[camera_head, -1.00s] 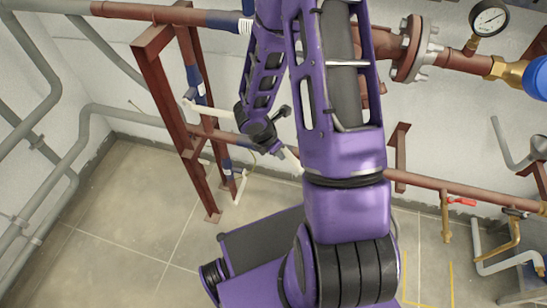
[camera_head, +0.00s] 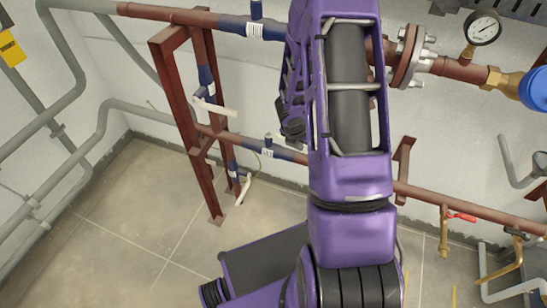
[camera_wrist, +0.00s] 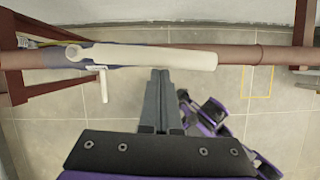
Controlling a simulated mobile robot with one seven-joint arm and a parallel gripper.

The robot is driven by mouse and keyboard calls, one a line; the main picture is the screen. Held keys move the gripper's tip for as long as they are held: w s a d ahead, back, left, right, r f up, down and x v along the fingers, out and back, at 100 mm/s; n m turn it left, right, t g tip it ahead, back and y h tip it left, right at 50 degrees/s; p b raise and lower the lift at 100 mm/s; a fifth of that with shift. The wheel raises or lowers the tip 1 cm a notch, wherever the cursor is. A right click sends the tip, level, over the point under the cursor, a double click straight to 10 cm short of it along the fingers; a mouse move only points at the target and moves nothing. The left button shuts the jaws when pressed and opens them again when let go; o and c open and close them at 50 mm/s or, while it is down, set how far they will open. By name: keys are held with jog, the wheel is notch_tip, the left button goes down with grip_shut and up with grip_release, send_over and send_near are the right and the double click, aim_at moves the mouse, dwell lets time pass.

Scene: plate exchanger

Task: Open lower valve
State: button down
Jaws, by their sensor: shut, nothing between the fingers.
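In the wrist view a long white lever (camera_wrist: 150,56) lies along the horizontal red-brown pipe, over its blue section. My gripper (camera_wrist: 160,72) is shut and empty, its fingertips close to the lever's near edge; I cannot tell whether they touch. A shorter white lever (camera_wrist: 103,85) hangs beside the pipe to the left. In the head view the lower pipe's blue section (camera_head: 282,153) has a dark stem, and its lever is mostly behind my arm. Another white lever (camera_head: 217,107) sticks out above it, and one (camera_head: 244,188) hangs low. My fingers are hidden there.
A red-brown steel frame (camera_head: 178,120) stands left of my arm. Grey pipes (camera_head: 70,90) run along the left wall. A flange (camera_head: 408,55), gauge (camera_head: 484,27) and red-handled tap (camera_head: 460,217) are at right. The floor (camera_head: 120,225) at left is clear.

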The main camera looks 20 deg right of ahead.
jog(key=shift+w+d, duration=0.3)
jog(key=shift+d, duration=0.2)
jog(key=shift+a, duration=0.1)
dwell(0.3)
